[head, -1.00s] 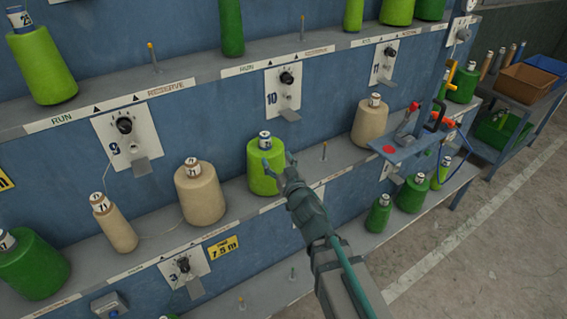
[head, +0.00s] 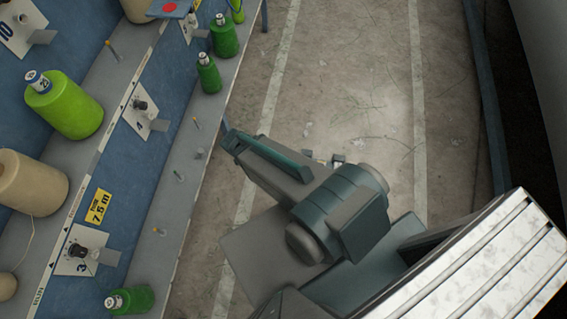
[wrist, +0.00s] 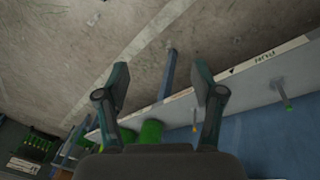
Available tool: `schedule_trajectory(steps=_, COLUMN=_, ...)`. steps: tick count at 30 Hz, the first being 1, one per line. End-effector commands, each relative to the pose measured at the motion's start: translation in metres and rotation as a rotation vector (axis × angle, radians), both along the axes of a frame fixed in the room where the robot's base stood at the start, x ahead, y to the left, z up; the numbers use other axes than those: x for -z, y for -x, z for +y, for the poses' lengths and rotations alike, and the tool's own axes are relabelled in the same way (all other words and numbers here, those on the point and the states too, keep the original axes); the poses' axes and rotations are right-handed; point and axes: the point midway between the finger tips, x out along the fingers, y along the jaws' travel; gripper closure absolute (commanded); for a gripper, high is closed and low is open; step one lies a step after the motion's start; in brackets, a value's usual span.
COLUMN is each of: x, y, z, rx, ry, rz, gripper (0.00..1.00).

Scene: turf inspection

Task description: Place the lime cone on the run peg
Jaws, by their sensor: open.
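The lime cone (head: 65,105) is bright green with a white numbered label at its top. It stands on the middle shelf (head: 122,75) at the left of the head view; its base hides whatever peg is under it. A bare peg (head: 111,48) stands beyond it on the same shelf. My gripper (wrist: 160,85) is open and empty in the wrist view, well apart from the lime cone. It points toward the floor and the lower shelf edge. The lime cone is not seen in the wrist view. In the head view my arm largely hides the gripper.
Bare pegs (head: 178,176) stand on the lower shelf, with darker green cones (head: 208,73) at its far end and another (head: 130,300) near. Beige cones (head: 30,183) stand left. A control plate (head: 143,118) sits below the middle shelf. The floor (head: 350,90) right of the rack is clear.

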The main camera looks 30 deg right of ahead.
Motion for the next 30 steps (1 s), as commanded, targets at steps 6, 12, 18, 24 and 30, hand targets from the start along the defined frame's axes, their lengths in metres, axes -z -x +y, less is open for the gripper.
schedule_trajectory(steps=6, x=0.046, y=0.15, z=-0.029, rx=0.089, ry=-0.055, rz=0.46, gripper=0.32)
schedule_trajectory(steps=12, x=0.049, y=0.224, z=-0.026, rx=0.119, ry=-0.137, rz=0.693, gripper=0.32)
schedule_trajectory(steps=18, x=0.048, y=0.239, z=-0.023, rx=0.123, ry=-0.161, rz=0.746, gripper=0.32)
schedule_trajectory(steps=24, x=0.048, y=0.238, z=-0.023, rx=0.123, ry=-0.159, rz=0.743, gripper=0.32)
schedule_trajectory(steps=30, x=0.068, y=0.238, z=-0.024, rx=0.123, ry=-0.158, rz=0.741, gripper=0.32)
